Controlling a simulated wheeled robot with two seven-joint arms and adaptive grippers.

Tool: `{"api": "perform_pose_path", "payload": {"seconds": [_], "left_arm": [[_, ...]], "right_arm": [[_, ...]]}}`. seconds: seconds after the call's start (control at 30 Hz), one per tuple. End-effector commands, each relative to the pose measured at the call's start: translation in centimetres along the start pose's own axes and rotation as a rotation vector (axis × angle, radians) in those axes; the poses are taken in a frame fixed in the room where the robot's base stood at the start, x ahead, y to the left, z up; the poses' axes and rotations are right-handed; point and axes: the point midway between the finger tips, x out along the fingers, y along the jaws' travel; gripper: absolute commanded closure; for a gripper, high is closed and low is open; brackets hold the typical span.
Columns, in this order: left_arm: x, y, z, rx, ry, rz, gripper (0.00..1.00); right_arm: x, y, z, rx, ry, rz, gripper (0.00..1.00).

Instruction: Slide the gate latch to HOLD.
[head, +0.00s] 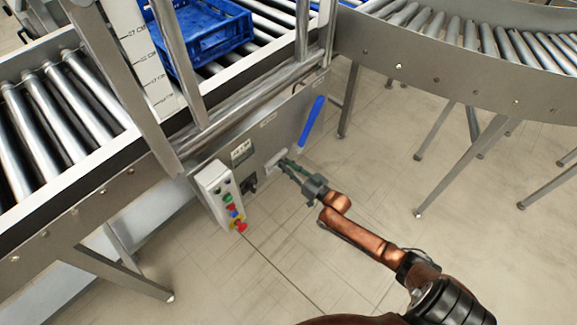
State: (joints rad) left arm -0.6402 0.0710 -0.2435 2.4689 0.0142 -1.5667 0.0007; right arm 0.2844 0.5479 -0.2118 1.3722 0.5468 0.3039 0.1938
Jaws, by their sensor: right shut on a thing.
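The gate latch (274,160) is on the grey side panel of the conveyor, between the control box and the blue handle. My right gripper (284,163) is at the latch, and its jaws are shut on it. The fingers hide most of the latch, and I cannot read which position it is in. My right arm reaches in from the lower right. My left gripper is not in view.
A control box (218,194) with coloured buttons sticks out left of the latch. A blue handle (311,122) slants up to its right. A blue crate (205,36) stands on the rollers behind metal posts. The floor below is clear.

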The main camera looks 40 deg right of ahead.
Motion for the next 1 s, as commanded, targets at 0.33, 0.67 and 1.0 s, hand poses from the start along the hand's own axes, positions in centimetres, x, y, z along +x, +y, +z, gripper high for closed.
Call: {"api": "perform_pose_path", "payload": {"seconds": [0.33, 0.67, 1.0], "left_arm": [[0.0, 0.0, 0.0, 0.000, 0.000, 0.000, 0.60], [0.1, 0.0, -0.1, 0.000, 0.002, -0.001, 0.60], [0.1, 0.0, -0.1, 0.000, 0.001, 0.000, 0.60]], "right_arm": [[-0.1, 0.5, -0.2, -0.003, 0.001, 0.006, 0.66], [-0.6, 0.4, 0.0, -0.002, -0.001, 0.005, 0.66], [-6.8, 0.4, 0.0, -0.003, -0.002, 0.007, 0.66]]}}
